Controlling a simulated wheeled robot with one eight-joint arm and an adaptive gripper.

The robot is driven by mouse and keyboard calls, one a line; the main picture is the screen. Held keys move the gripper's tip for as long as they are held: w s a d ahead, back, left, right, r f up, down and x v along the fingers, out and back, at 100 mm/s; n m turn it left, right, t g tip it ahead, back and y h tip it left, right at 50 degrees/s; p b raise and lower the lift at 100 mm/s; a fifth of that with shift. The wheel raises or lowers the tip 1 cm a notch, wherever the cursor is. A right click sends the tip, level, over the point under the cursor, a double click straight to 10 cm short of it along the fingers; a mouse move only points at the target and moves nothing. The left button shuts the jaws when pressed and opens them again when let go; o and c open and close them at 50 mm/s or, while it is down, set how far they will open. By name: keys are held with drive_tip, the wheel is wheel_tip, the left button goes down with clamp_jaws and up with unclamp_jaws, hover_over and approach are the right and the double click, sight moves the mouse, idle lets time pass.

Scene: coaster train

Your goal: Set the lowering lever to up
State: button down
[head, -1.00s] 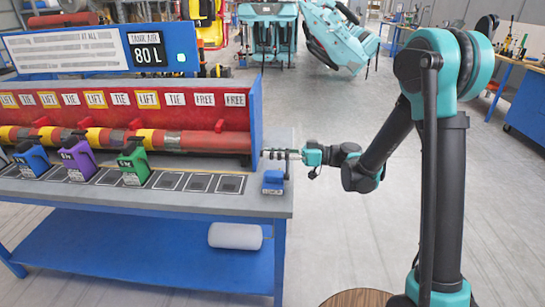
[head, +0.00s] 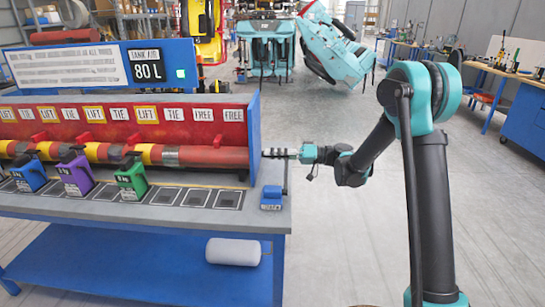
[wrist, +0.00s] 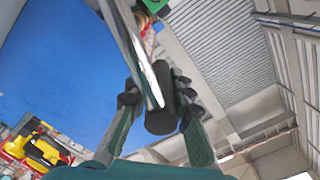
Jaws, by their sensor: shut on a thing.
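My gripper (head: 280,153) is at the right end of the workbench, just beyond the blue end panel (head: 253,135) and above the bench top. In the wrist view, the two fingers (wrist: 160,122) are closed around the black grip (wrist: 160,95) of a lever with a bright metal rod (wrist: 142,48). The rod runs up and to the left from the grip. In the head view the lever is too small and too covered by my gripper to tell its angle. A blue block (head: 272,197) sits on the bench corner below my gripper.
A sign reads "TANK AIR 80 L" (head: 148,64).

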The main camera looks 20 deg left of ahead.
drive_tip(key=shift+w+f, duration=0.15)
drive_tip(key=shift+w, duration=0.2)
drive_tip(key=c, duration=1.4)
unclamp_jaws()
drive_tip(key=shift+o, duration=0.2)
drive_tip(key=v, duration=1.2)
drive_tip(key=shift+s+f, duration=0.1)
drive_tip(key=s+d+f+m+t+h, duration=0.3)
drive_tip(key=s+d, duration=0.5)
drive_tip(key=d, duration=0.3)
drive_tip(key=s+d+f+m+t+h, duration=0.2)
drive_tip(key=s+d+f+m+h, duration=0.2)
drive_tip(key=d, duration=0.7)
drive_tip(key=s+d+f+m+t+h, duration=0.3)
drive_tip(key=s+d+f+h, duration=0.4)
drive_tip(key=s+d+h, duration=0.3)
drive_tip(key=s+d, duration=0.1)
drive_tip(key=s, duration=0.2)
drive_tip(key=shift+f+m+t, duration=0.2)
drive_tip(key=shift+m+t, duration=0.1)
drive_tip(key=shift+m, duration=0.1)
